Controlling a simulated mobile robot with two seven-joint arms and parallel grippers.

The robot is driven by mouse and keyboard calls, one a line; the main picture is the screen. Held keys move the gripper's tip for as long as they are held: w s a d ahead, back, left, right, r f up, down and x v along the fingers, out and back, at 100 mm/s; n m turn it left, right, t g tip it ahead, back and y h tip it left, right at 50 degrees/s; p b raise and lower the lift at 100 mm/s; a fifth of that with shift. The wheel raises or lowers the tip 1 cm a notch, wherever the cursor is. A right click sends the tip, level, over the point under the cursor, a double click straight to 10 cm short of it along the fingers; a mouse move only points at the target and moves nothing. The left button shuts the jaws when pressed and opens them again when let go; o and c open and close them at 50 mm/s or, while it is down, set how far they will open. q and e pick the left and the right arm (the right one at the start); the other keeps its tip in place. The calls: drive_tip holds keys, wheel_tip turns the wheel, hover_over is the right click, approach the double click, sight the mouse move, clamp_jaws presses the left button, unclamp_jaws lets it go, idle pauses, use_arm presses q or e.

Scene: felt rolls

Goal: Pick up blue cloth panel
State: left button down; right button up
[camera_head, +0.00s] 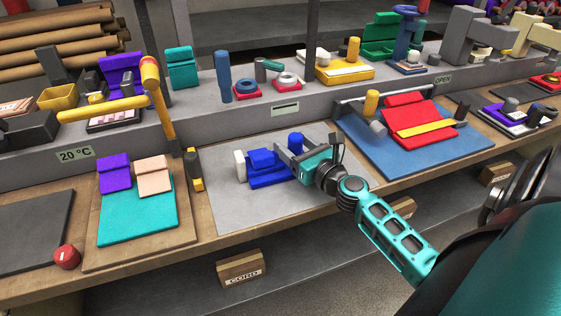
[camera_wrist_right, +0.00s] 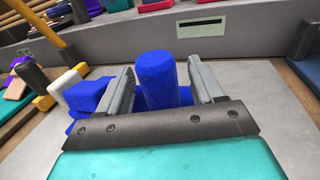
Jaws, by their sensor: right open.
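The blue cloth panel (camera_head: 262,166), a stepped, folded-looking blue piece, lies on a grey mat at the middle of the bench. It also shows at the left in the right wrist view (camera_wrist_right: 88,95), outside the left finger. My right gripper (camera_head: 293,150) is open, low over the mat at the panel's right side. A blue roll-shaped piece (camera_wrist_right: 160,80) stands between its two fingers in the wrist view, with a gap at the right finger. The gripper partly hides the panel and this roll in the head view. My left gripper is not in view.
A white piece (camera_head: 239,166) stands beside the panel's left end. A yellow-and-black tool (camera_head: 193,170) and a yellow-headed hammer (camera_head: 153,90) are further left. A teal panel (camera_head: 138,212) lies left, a red one (camera_head: 417,125) right. The grey mat's front (camera_head: 265,212) is clear.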

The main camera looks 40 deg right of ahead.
sight(295, 135)
drive_tip(key=c, duration=0.9)
clamp_jaws()
drive_tip(key=shift+r, duration=0.15)
wheel_tip(295, 135, up, 3)
drive_tip(key=p, duration=0.3)
drive_tip(key=shift+r, duration=0.15)
wheel_tip(295, 135, up, 16)
drive_tip(key=shift+r, duration=0.25)
